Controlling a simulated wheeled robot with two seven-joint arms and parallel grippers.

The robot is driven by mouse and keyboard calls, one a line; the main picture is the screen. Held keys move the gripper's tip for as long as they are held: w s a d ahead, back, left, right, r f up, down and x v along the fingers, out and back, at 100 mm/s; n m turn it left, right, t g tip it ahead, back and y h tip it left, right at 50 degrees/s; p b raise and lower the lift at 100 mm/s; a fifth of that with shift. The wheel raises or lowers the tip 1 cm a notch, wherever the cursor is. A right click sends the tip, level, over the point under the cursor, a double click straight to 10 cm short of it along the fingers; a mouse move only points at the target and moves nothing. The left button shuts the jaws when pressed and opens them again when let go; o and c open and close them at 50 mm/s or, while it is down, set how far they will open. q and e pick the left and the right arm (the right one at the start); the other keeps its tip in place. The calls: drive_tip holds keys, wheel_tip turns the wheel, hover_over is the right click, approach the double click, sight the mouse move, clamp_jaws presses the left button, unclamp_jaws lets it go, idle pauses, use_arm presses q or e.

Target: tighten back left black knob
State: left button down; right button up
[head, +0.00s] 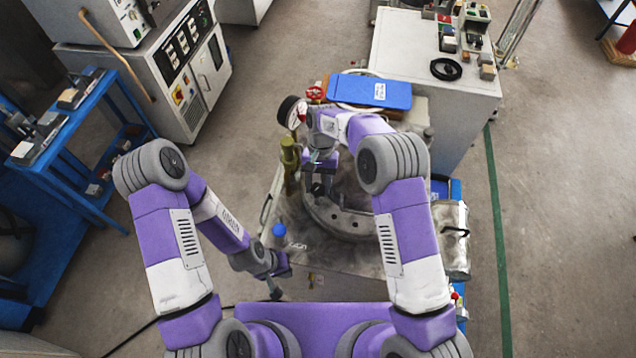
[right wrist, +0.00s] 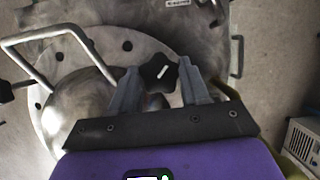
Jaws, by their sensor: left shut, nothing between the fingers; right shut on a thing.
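The black star-shaped knob (right wrist: 158,71) shows in the right wrist view, at the rim of a round metal flange (right wrist: 92,64). My right gripper (right wrist: 157,82) is shut on this knob, with one finger on each side of it. In the head view my right gripper (head: 318,190) is over the back left part of the round metal fixture (head: 338,218), and it hides the knob there. My left gripper (head: 277,290) is shut and empty near the front left of the bench, away from the knob.
A blue knob (head: 279,230) sits on the bench top (head: 310,262). A brass cylinder (head: 290,165), a pressure gauge (head: 292,111) and a red handwheel (head: 315,93) stand close behind my right gripper. A bent metal handle (right wrist: 50,38) rises from the fixture.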

drive_tip(key=shift+m, duration=0.4)
drive_tip(key=o, duration=1.1)
drive_tip(key=shift+c, duration=0.2)
drive_tip(key=v, duration=0.7)
drive_tip(key=shift+r+p, duration=0.3)
drive_tip(key=shift+r, duration=0.05)
drive_tip(key=shift+d, duration=0.1)
